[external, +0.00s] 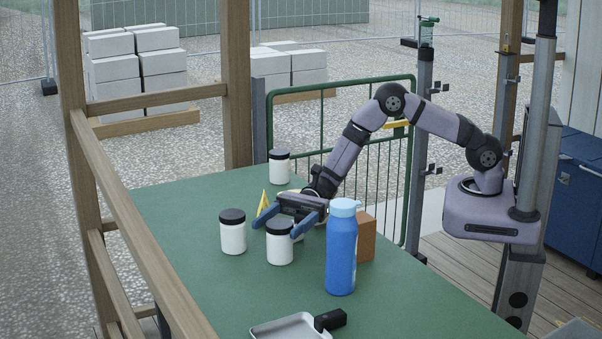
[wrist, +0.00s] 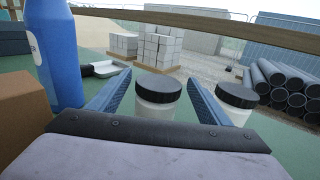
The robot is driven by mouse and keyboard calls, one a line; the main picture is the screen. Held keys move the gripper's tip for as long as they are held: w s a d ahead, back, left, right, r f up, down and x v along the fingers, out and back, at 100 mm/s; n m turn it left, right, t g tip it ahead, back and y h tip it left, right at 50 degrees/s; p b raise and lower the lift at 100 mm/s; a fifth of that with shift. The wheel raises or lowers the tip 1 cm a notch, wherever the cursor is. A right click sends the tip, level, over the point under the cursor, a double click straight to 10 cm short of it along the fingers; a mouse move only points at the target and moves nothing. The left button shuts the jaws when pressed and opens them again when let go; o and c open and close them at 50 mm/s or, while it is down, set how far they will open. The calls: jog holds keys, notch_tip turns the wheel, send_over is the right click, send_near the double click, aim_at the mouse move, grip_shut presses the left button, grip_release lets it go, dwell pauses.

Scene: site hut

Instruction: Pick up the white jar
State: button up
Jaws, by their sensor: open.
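Three white jars with black lids stand upright on the green table. The front jar (external: 279,249) is in line with the opening of my gripper (external: 275,230). In the wrist view this jar (wrist: 158,107) shows between the two blue fingers of my gripper (wrist: 160,82), its lower part hidden by the gripper body. The left jar (external: 232,238) stands beside it; in the wrist view this jar (wrist: 238,110) is just outside the right finger. The far jar (external: 279,171) stands at the table's back edge. My gripper is open, and I cannot tell if a finger touches a jar.
A blue bottle (external: 341,255) and a brown box (external: 367,237) stand close right of the gripper. A grey-white tray (external: 285,328) and a black object (external: 330,319) lie at the front. A yellow pointed object (external: 264,203) is behind the jars. A wooden rail (external: 140,226) borders the table's left.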

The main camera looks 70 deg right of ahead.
aim_at(272, 229)
jog(key=shift+w+a+p, duration=0.2)
jog(key=shift+a+p, duration=0.1)
jog(key=shift+a, duration=0.8)
jog(key=shift+w+a+p, duration=0.15)
jog(key=shift+a+p, duration=0.15)
jog(key=shift+a, duration=0.75)
jog(key=shift+c, duration=0.6)
jog(key=shift+r, duration=0.1)
jog(key=c, duration=1.7)
jog(key=shift+o, duration=0.2)
jog(key=shift+r, duration=0.15)
